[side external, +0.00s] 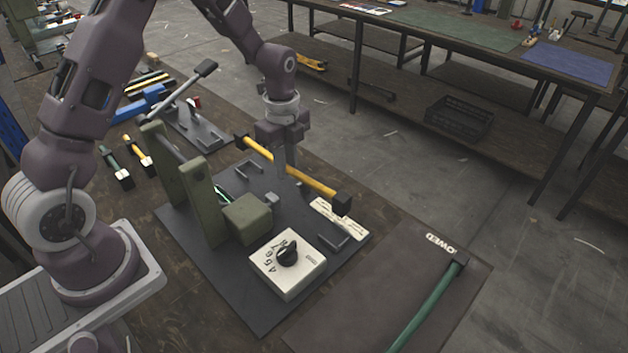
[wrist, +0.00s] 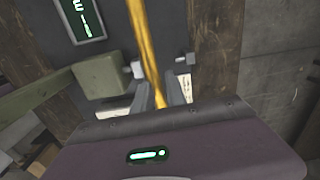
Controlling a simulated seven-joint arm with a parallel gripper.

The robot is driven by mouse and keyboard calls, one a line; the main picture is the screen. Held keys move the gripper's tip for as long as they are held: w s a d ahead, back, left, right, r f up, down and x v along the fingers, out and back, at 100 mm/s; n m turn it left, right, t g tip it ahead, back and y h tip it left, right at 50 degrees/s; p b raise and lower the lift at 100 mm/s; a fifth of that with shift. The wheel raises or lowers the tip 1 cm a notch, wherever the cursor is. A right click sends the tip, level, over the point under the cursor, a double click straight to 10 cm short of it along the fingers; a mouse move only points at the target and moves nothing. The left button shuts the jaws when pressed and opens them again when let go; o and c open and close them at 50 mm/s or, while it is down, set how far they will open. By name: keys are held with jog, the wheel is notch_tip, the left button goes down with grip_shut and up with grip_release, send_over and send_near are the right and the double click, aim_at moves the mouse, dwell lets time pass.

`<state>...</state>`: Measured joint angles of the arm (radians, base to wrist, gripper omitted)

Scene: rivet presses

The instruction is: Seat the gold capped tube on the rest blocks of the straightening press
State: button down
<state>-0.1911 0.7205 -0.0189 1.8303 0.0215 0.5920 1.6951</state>
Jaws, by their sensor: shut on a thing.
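The gold tube (side external: 312,181) has black caps on its ends. My gripper (side external: 286,165) is shut on its middle and holds it level above the press's dark base plate (side external: 228,290). In the wrist view the gold tube (wrist: 147,45) runs up between the fingers (wrist: 158,98). The straightening press has olive uprights and an olive block (side external: 247,219), which also shows in the wrist view (wrist: 101,76). A small grey block (side external: 272,198), apparently a rest block, stands on the plate near the olive block. Small light blocks flank the tube in the wrist view (wrist: 138,69). Contact with them cannot be told.
A white dial box (side external: 287,264) sits at the plate's front, and dark U-shaped brackets (side external: 333,238) stand on the plate. A green tube (side external: 430,305) lies on a dark mat at lower right. Short capped tubes (side external: 116,168) and a lever tool (side external: 190,92) are at left.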

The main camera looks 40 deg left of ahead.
aim_at(287, 202)
jog(key=shift+a, duration=0.25)
jog(key=shift+f, duration=0.1)
jog(key=shift+f, duration=3.6)
jog(key=shift+f, duration=0.45)
jog(key=shift+f, duration=0.25)
jog(key=c, duration=1.3)
grip_release()
jog(key=shift+s, duration=0.1)
